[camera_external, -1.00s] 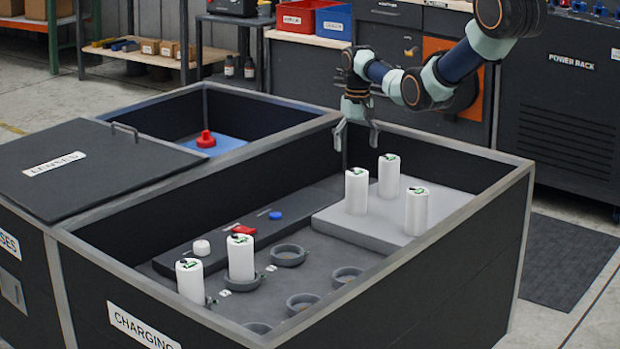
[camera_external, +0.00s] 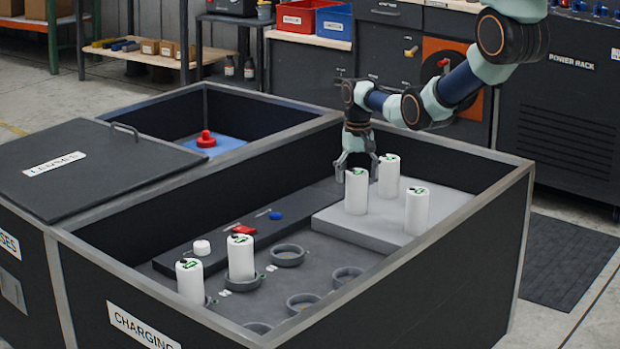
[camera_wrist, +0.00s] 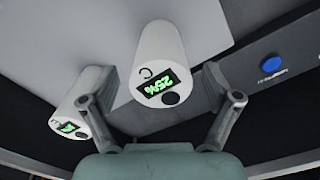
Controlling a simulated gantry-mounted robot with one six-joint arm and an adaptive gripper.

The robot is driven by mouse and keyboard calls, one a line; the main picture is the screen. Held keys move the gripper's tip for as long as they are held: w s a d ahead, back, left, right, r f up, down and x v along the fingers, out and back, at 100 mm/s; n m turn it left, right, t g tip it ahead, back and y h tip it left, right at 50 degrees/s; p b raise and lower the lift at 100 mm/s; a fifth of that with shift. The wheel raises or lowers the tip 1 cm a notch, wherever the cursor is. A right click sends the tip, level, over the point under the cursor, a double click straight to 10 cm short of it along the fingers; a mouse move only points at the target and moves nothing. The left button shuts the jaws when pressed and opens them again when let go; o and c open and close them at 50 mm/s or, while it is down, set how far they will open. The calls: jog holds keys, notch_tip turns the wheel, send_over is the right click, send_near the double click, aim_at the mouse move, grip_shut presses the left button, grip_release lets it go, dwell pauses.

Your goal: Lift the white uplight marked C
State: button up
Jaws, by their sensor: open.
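The white uplight marked C (camera_wrist: 160,45) is an upright white cylinder. Its top shows a C-like mark, a green 25% readout and a dark round button. In the external view this uplight (camera_external: 356,197) stands on the grey raised block (camera_external: 340,227). My gripper (camera_external: 357,172) points down at its top, fingers open on either side. In the wrist view my gripper (camera_wrist: 158,78) is open, with the uplight's top between the fingers; I cannot tell if either touches it. A second uplight (camera_wrist: 80,92) is partly behind the left finger.
Two more white uplights (camera_external: 389,178) (camera_external: 416,212) stand close by on the block. Two others (camera_external: 241,260) (camera_external: 190,283) stand at the tote's near left, by grey ring holders (camera_external: 287,256). Dark tote walls (camera_external: 440,265) surround them. A blue button (camera_external: 276,216) lies left of the block.

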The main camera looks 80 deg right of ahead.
grip_shut()
jog(key=shift+r, duration=0.1)
jog(key=shift+r, duration=0.1)
dwell(0.3)
notch_tip(320, 180, up, 20)
jog(key=p, duration=0.9)
